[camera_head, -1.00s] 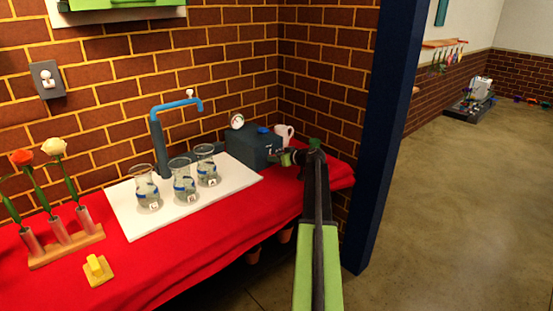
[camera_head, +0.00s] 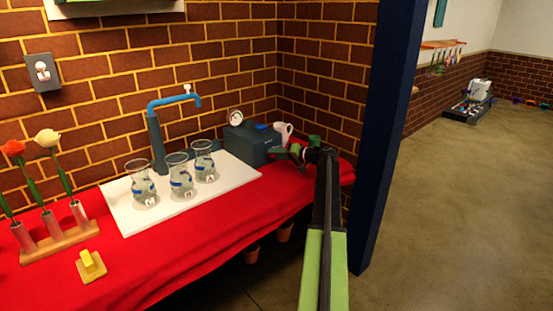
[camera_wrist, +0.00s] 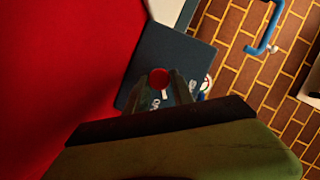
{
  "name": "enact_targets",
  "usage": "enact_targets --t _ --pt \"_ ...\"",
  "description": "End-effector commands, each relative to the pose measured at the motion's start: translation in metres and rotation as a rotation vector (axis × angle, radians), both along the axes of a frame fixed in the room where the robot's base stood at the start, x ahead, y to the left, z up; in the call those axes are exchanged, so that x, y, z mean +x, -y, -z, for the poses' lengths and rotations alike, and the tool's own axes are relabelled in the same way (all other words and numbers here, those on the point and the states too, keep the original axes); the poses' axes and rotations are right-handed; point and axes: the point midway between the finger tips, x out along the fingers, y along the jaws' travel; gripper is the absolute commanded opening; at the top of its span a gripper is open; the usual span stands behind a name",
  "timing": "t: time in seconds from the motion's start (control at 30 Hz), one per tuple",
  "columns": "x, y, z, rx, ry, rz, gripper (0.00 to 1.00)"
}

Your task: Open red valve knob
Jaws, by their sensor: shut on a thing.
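The red valve knob (camera_wrist: 159,79) is small and round, on the front of a dark blue-grey box (camera_wrist: 165,55). In the wrist view it sits between the two fingertips of my gripper (camera_wrist: 162,86), which is shut on it. A small white mark lies just below the knob. In the head view the box (camera_head: 252,146) stands at the back right of the table, and my gripper (camera_head: 284,152) is at its right side. The knob is hidden there.
A white pressure gauge (camera_head: 236,117) and a white mug (camera_head: 283,131) are near the box. Glass beakers (camera_head: 180,180) stand on a white board (camera_head: 130,217) under a blue tap (camera_head: 172,103). A dark blue post (camera_head: 381,150) rises right of my arm.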

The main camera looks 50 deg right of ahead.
Motion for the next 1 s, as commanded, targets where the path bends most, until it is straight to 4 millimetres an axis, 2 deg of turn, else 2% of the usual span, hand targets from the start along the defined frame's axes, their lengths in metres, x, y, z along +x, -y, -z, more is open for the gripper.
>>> enact_targets --t 0.03,0.5,1.0 --pt "-0.0005 0.0016 0.0061 0.042 0.001 -0.001 0.00" --pt "-0.0008 0.0019 0.0085 0.443 0.029 -0.001 0.00" --pt "-0.0010 0.0020 0.0067 0.632 0.041 0.000 0.00"
